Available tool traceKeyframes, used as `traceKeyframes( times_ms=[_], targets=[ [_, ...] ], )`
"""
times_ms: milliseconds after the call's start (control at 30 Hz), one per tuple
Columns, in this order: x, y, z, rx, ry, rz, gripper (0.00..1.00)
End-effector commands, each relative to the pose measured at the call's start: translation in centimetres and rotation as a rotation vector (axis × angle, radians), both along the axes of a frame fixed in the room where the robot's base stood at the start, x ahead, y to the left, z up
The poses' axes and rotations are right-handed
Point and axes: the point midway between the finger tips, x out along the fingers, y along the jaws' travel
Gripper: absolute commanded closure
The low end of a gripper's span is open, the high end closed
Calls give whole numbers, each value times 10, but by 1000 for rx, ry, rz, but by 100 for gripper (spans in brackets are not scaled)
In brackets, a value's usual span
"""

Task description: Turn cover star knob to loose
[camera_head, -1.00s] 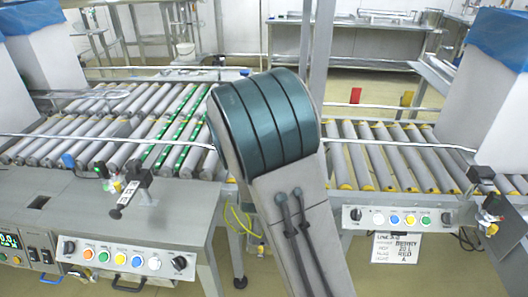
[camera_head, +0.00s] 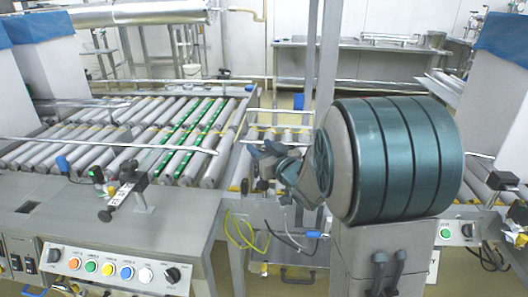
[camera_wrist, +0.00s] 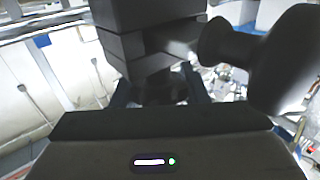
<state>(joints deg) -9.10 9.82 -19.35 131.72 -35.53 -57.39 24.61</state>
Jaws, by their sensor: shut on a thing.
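My gripper (camera_head: 262,165) hangs beyond the end of the left machine table, in front of the rollers. In the wrist view its dark fingers (camera_wrist: 160,92) are close around a dark part (camera_wrist: 165,80), mostly hidden in shadow. I cannot tell whether that part is the cover star knob. A stacked dark block (camera_wrist: 145,30) is just beyond the fingers. A dark rounded, necked piece (camera_wrist: 285,65) is close on the right. No star shape is clear in either view.
The left table (camera_head: 75,215) carries a small clamp post (camera_head: 140,195) and a front panel (camera_head: 115,268) with coloured buttons and black knobs. Green-striped rollers (camera_head: 175,150) lie behind. A grey upright post (camera_head: 325,70) stands behind my arm. Loose yellow cables (camera_head: 245,235) hang below my gripper.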

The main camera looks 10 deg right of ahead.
Motion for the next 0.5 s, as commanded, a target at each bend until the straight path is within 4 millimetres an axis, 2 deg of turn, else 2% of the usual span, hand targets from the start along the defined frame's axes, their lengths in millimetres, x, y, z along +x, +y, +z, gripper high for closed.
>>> traceKeyframes(
  times_ms=[500],
  targets=[
    [-1, 1, 0, 1, 1, 54, 82]
  ],
)
